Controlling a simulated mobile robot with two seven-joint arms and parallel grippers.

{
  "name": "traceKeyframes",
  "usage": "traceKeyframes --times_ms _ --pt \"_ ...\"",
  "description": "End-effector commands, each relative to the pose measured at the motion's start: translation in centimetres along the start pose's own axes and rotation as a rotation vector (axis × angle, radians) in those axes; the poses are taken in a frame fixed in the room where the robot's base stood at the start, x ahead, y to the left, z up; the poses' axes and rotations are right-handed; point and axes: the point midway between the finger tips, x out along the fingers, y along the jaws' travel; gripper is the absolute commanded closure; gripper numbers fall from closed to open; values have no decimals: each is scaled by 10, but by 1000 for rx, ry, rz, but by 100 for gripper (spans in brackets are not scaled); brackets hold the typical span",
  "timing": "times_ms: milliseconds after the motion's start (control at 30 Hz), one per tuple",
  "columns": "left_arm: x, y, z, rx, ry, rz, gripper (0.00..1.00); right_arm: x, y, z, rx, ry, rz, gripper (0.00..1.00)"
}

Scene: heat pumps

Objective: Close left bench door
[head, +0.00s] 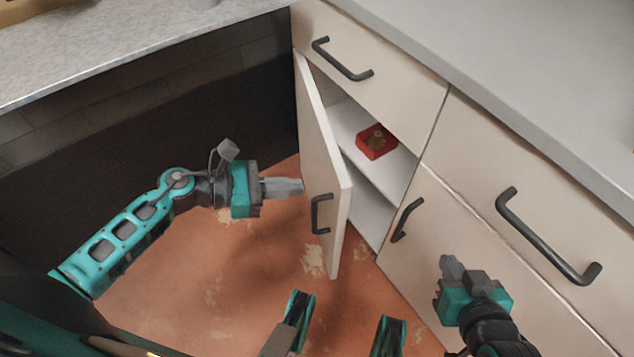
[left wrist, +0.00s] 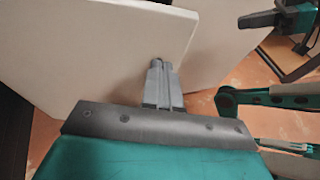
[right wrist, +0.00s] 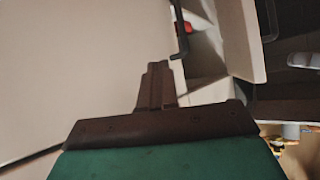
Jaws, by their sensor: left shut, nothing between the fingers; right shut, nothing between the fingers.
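The left bench door (head: 323,160) stands open, swung out from the cabinet, with a dark handle (head: 319,214) near its free edge. My left gripper (head: 298,187) is shut and empty, with its fingertips close to the door's outer face, left of the handle. In the left wrist view the shut fingers (left wrist: 160,72) point at the pale door panel (left wrist: 110,50); I cannot tell whether they touch. My right gripper (head: 447,262) is shut and empty in front of the neighbouring closed door (head: 450,235). In the right wrist view the open door (right wrist: 232,40) shows at the right.
Inside the open cabinet a red object (head: 377,142) with a small brass-coloured part sits on a shelf (head: 395,180). A closed drawer (head: 385,60) is above the opening. The grey countertop (head: 520,60) runs along the right. The orange floor (head: 230,280) left of the door is clear.

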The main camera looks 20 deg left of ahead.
Motion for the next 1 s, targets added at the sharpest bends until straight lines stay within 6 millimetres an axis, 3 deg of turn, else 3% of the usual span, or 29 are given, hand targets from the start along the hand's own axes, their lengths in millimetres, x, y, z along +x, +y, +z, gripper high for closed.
traceKeyframes --times_ms 100,300,833,1000 --pt "25 0 2 0 -4 0 100 1 -1 1 0 -2 -3 100" --pt "48 0 10 0 -1 1 100 0 -2 -3 -1 8 -4 100" --pt "57 0 13 -3 1 5 100 0 -2 -3 0 6 -5 100" --pt "82 -1 23 -27 0 63 100 -5 -1 -9 0 6 -1 100"
